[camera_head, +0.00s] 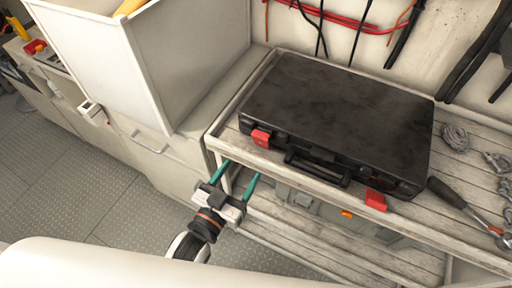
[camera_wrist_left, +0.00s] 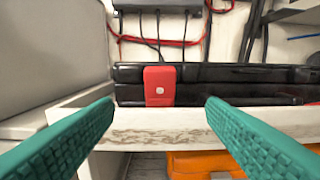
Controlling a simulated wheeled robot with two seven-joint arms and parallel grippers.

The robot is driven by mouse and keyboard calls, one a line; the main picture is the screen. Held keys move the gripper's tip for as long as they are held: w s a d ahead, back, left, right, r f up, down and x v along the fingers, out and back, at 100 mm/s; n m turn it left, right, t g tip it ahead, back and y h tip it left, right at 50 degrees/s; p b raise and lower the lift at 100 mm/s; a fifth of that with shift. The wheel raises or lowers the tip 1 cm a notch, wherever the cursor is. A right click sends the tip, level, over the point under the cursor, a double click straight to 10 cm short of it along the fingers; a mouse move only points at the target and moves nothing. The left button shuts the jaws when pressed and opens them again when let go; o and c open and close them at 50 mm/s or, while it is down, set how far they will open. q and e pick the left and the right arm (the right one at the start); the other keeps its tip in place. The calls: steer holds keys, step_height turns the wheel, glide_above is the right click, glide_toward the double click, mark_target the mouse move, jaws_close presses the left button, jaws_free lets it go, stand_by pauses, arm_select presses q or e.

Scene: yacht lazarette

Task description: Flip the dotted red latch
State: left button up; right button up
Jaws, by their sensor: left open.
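A black case (camera_head: 335,118) lies flat on the slatted upper shelf (camera_head: 470,195), its front facing me. The red latch with a pale dot (camera_wrist_left: 160,86) is on the case front, left of the middle in the wrist view. It is the left one of two red latches in the head view (camera_head: 261,138). The other red latch (camera_head: 376,200) is at the right; no dot is discernible on it. My left gripper (camera_head: 238,172) is open and empty, in front of and below the dotted latch, apart from it. Its green fingers flank the latch in the wrist view.
The shelf's pale front edge (camera_wrist_left: 160,126) lies between my fingers and the case. An orange item (camera_wrist_left: 205,165) is below it. A white bin (camera_head: 90,50) stands at the left. A dark-handled tool (camera_head: 450,192) and shackles lie right of the case. Cables hang behind.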

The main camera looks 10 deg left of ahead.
mark_target(260, 142)
arm_select(q)
steer(key=p+x, duration=0.1)
steer(key=x, duration=0.8)
steer(key=shift+w+d, duration=0.1)
steer(key=shift+w, duration=0.1)
steer(key=shift+c, duration=0.5)
